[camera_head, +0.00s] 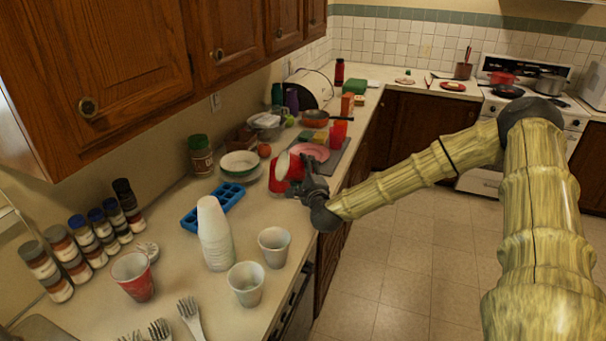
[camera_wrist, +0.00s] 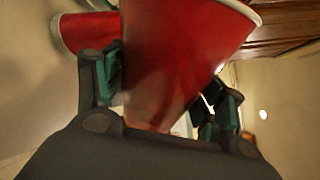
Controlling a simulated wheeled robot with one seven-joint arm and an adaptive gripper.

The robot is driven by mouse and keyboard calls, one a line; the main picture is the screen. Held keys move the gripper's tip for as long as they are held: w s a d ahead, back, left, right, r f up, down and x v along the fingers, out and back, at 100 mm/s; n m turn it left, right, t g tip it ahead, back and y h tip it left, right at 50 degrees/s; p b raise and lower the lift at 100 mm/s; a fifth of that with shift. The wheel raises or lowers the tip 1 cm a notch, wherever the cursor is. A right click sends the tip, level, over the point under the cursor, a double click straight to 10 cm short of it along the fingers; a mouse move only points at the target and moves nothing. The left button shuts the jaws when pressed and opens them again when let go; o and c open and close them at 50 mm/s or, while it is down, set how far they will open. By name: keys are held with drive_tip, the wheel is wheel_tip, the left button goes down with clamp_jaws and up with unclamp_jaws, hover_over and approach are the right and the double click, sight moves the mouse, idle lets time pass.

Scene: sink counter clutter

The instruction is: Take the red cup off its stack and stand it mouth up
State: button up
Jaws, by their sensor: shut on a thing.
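My gripper (camera_head: 312,183) is shut on a red cup (camera_head: 296,167) above the counter. The held cup is tilted, with its pale mouth towards the left in the head view. In the wrist view, the red cup (camera_wrist: 175,60) fills the space between the fingers (camera_wrist: 165,95), its white rim at the upper right. A second red cup (camera_wrist: 88,33) shows behind the left finger, partly hidden. In the head view, more red (camera_head: 275,183) shows just below the held cup; I cannot tell its full shape.
A tall white cup stack (camera_head: 214,235), two pale cups (camera_head: 273,247) (camera_head: 246,284) and a red cup (camera_head: 136,278) stand in front. A blue tray (camera_head: 213,207), bowls (camera_head: 240,164) and a pink plate (camera_head: 311,152) are near. Red cups (camera_head: 338,132) stand further back.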

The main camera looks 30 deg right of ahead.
drive_tip(key=shift+f+m, duration=0.25)
drive_tip(key=shift+m, duration=0.45)
drive_tip(key=m+b, duration=0.2)
drive_tip(key=b, duration=0.1)
drive_tip(key=m+b, duration=0.1)
drive_tip(key=b, duration=0.3)
drive_tip(key=m+b, duration=0.2)
drive_tip(key=b, duration=0.1)
drive_tip(key=shift+a+f+m, duration=0.2)
drive_tip(key=shift+f+m, duration=0.05)
drive_tip(key=shift+m, duration=0.05)
drive_tip(key=m+b, duration=0.2)
drive_tip(key=b, duration=0.1)
drive_tip(key=m+b, duration=0.2)
drive_tip(key=b, duration=0.2)
drive_tip(key=m+b, duration=0.2)
drive_tip(key=b, duration=0.2)
drive_tip(key=shift+w+a+f, duration=0.1)
drive_tip(key=shift+a+f, duration=0.05)
drive_tip(key=shift+a, duration=0.2)
wheel_tip(320, 180, down, 12)
drive_tip(key=b, duration=1.2)
drive_tip(key=shift+f+b, duration=0.25)
drive_tip(key=shift+b, duration=0.15)
drive_tip(key=shift+f+b, duration=0.45)
drive_tip(key=shift+b, duration=0.25)
drive_tip(key=o, duration=0.8)
drive_tip(key=shift+f, duration=0.1)
